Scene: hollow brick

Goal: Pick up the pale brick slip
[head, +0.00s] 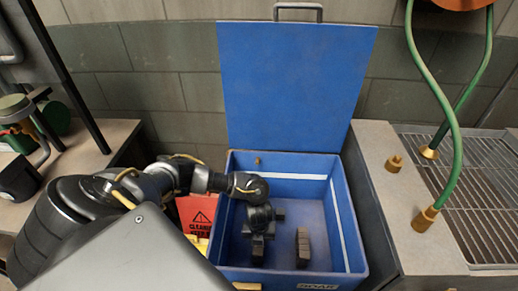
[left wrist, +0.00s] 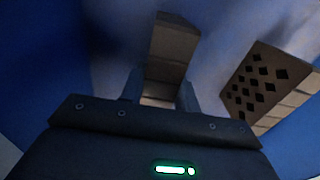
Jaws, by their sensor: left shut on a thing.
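My left gripper (head: 258,237) reaches down inside the blue box (head: 347,225). In the left wrist view its two fingers (left wrist: 160,98) are shut on a greyish-brown block, the brick slip (left wrist: 173,45), which sticks out beyond the fingertips. Its colour looks dull in the shade, and I cannot tell whether it touches the box floor. In the head view the gripper mostly hides it. A hollow brick (left wrist: 262,82) with dark diamond-shaped holes lies to the right, apart from the gripper; it also shows in the head view (head: 303,247). My right gripper is not in view.
The box's blue lid (head: 295,85) stands open against the tiled wall. A red caution sign (head: 198,220) is left of the box. A grey counter (head: 395,215) with brass fittings, green hoses and a metal grate (head: 470,180) is at right.

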